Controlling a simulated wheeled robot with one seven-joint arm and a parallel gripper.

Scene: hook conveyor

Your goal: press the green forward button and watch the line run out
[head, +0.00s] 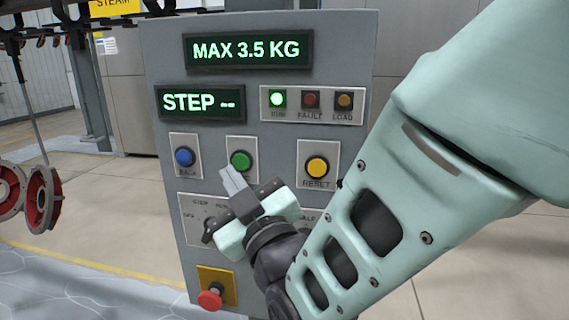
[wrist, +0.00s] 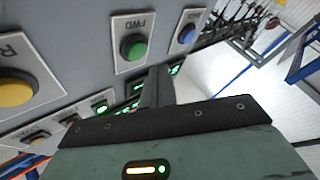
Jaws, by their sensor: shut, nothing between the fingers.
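The green forward button (head: 240,161) sits on a white plate in the middle of the grey control panel (head: 270,220). It also shows in the wrist view (wrist: 133,47), under an FWD label. My gripper (head: 229,174) is shut and empty, its fingertips just below and slightly left of the green button in the head view. In the wrist view the fingers (wrist: 158,80) end beside the button; I cannot tell how far they stand off the panel. The RUN lamp (head: 278,99) glows green. The display (head: 201,102) reads "STEP --".
A blue button (head: 185,157) is left of the green one, and a yellow reset button (head: 317,167) right. A red knob (head: 210,299) sits low on the panel. Red wheel-like parts (head: 40,198) hang at the left. My arm covers the panel's lower right.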

